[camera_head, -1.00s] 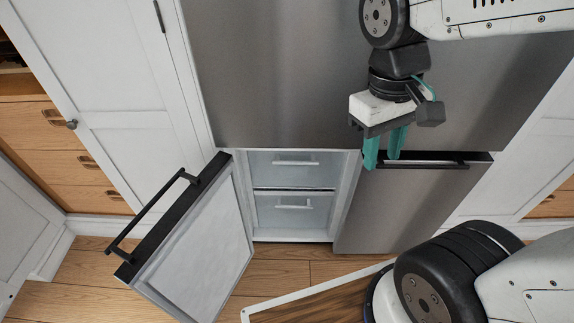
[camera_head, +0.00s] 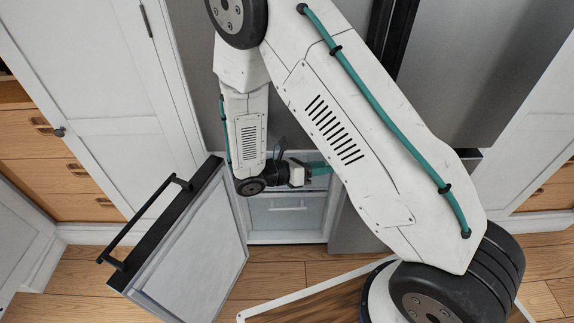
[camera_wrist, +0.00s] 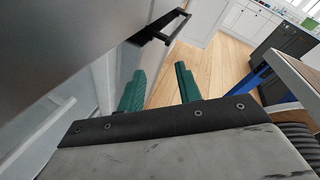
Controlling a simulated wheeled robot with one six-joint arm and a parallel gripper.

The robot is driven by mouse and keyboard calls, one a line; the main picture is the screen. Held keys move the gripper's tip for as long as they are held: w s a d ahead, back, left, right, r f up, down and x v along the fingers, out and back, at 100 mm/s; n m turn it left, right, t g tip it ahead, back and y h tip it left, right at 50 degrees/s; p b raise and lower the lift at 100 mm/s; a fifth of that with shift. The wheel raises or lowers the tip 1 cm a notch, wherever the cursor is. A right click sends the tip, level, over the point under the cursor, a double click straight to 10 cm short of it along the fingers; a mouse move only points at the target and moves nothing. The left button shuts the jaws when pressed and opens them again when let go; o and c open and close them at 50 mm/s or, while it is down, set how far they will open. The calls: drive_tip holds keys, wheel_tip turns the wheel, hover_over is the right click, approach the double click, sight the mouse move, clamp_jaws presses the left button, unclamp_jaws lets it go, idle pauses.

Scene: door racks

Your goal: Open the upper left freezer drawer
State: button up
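The left freezer door (camera_head: 196,262) stands open to the left. Inside the compartment, the upper left drawer (camera_head: 312,157) is mostly hidden behind my arm in the head view. The lower drawer (camera_head: 287,222) shows below it with a pale bar handle; it looks closed. My gripper (camera_head: 322,170) is at the height of the upper drawer, its teal fingers pointing right. In the wrist view my gripper (camera_wrist: 160,87) is open with nothing between its fingers. A pale bar handle (camera_wrist: 38,135) lies left of the fingers, apart from them.
The right freezer door is closed; a black handle (camera_wrist: 166,27) shows ahead of the fingers in the wrist view. The open door's black handle (camera_head: 146,220) sticks out left. A wooden-topped piece (camera_head: 305,300) is in front on the floor side. Wood floor (camera_head: 270,275) lies between.

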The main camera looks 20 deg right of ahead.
drive_tip(key=w+a+f+n+t+y, duration=0.2)
drive_tip(key=w+a+f+n+t, duration=0.2)
drive_tip(key=w+f+n+t, duration=0.5)
drive_tip(key=w+a+f+n+t+y, duration=0.2)
drive_tip(key=w+a+f+n+t, duration=0.25)
drive_tip(key=n, duration=0.85)
drive_tip(key=w+d, duration=0.1)
drive_tip(key=w+d+f, duration=0.1)
drive_tip(key=d, duration=0.1)
drive_tip(key=w+d, duration=0.1)
drive_tip(key=d, duration=0.1)
drive_tip(key=shift+w+f, duration=0.25)
drive_tip(key=shift+w, duration=0.1)
drive_tip(key=shift+c, duration=0.3)
clamp_jaws()
